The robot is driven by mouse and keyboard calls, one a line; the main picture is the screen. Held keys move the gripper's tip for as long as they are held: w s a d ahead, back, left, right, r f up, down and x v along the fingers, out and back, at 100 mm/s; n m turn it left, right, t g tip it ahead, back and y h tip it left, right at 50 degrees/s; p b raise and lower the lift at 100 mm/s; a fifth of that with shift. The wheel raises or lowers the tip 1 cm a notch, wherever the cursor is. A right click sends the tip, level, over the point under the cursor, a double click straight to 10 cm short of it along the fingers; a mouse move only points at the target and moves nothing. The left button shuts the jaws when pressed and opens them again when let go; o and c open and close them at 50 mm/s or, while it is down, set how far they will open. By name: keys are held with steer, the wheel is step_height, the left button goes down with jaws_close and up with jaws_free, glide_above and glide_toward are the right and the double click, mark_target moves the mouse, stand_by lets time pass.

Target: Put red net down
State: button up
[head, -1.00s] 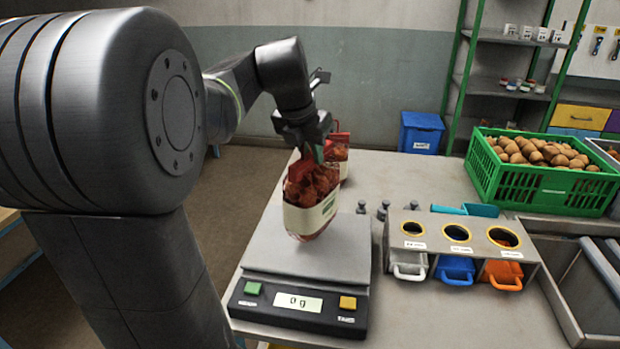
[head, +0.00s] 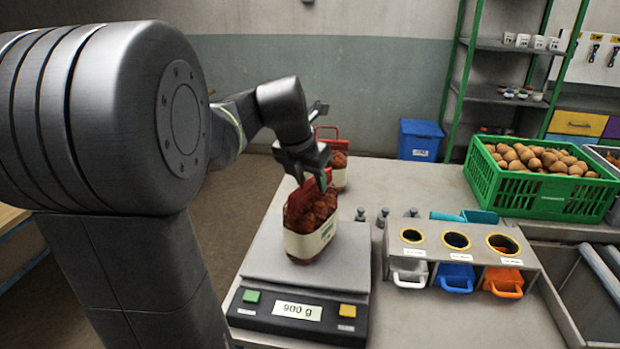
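A red net (head: 310,209) of brown-red produce with a cream label band stands on the pan of the scale (head: 283,256), leaning slightly. The scale's display (head: 297,311) reads 900 g. My gripper (head: 312,182) is right at the top of this net, pointing down. Its fingers look spread apart, with the net's red top close below and between them. Whether a finger still touches the mesh is hidden. A second red net (head: 339,170) with a red handle stands behind on the table, partly covered by my gripper.
Small metal weights (head: 383,217) stand right of the scale. A holder (head: 457,247) with three round openings has white, blue and orange scoops below. A green crate (head: 540,192) of potatoes is at back right, a blue bin (head: 419,140) behind the table.

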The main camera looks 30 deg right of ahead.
steer(key=v, duration=1.2)
steer(key=shift+r, duration=0.1)
steer(key=x, duration=1.2)
steer(key=shift+w+r, duration=0.1)
steer(key=shift+r, duration=1.45)
